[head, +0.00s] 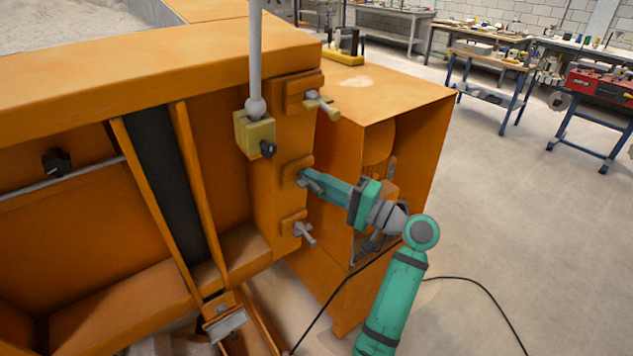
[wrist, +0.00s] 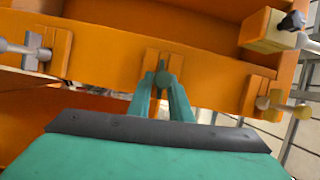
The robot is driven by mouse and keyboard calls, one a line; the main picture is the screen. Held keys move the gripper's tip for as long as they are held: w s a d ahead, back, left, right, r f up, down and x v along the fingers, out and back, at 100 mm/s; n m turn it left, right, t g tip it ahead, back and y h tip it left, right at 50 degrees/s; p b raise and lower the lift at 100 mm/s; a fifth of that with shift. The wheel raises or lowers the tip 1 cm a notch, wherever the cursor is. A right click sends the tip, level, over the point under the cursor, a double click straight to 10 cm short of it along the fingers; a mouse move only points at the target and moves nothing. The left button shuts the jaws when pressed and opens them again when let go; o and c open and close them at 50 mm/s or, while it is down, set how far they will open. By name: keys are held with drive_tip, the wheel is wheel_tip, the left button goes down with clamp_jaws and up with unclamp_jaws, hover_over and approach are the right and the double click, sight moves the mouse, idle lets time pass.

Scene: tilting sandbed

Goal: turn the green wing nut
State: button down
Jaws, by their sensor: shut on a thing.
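The green wing nut (wrist: 164,79) sits on a small orange block on the sandbed's orange end post, in the middle of a row of three wing nuts. My gripper (head: 308,178) reaches it from the right in the head view. In the wrist view my gripper's (wrist: 163,91) two green fingers close in on either side of the nut and are shut on it. The fingers hide part of the nut, and in the head view it is mostly covered.
A yellowish wing nut (head: 323,105) is above my gripper and a grey wing nut (head: 303,232) below it. A yellow block with a black knob (head: 255,134) and a grey rod (head: 255,55) stand to the left. An orange cabinet (head: 425,120) is close on the right.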

idle(0.5)
drive_tip(key=c, duration=1.6)
unclamp_jaws()
drive_tip(key=shift+c, duration=0.2)
drive_tip(key=v, duration=1.1)
drive_tip(key=shift+w, duration=0.1)
